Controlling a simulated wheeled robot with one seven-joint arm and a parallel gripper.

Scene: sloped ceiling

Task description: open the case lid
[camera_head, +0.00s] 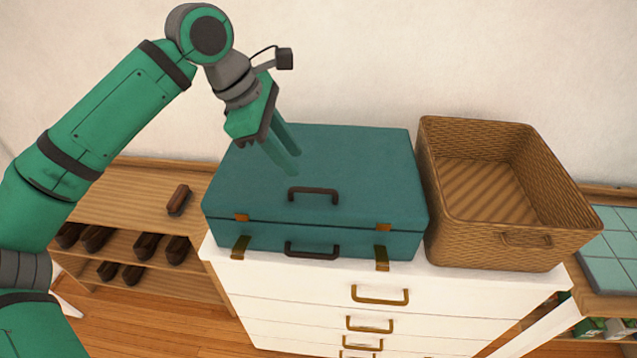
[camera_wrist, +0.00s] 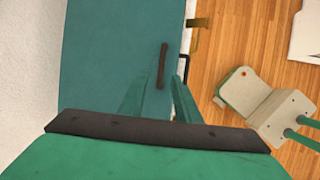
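The teal case (camera_head: 345,160) lies flat with its lid down. A dark seam runs along its front. A brown handle (camera_head: 313,191) is on the lid top and another (camera_head: 311,250) on the front face. Brass latch pieces (camera_head: 382,258) hang down below the seam. My gripper (camera_head: 295,164) is above the lid, behind and left of the lid handle, its two fingers apart with nothing between them. In the wrist view the fingers (camera_wrist: 158,82) point toward the lid handle (camera_wrist: 162,66); contact cannot be told.
The case stands on a white drawer chest (camera_head: 275,307). An empty wicker basket (camera_head: 480,228) stands close on its right. A wooden shoe rack (camera_head: 120,205) is on the left, and the wall (camera_head: 370,60) is behind. The space above the case is otherwise clear.

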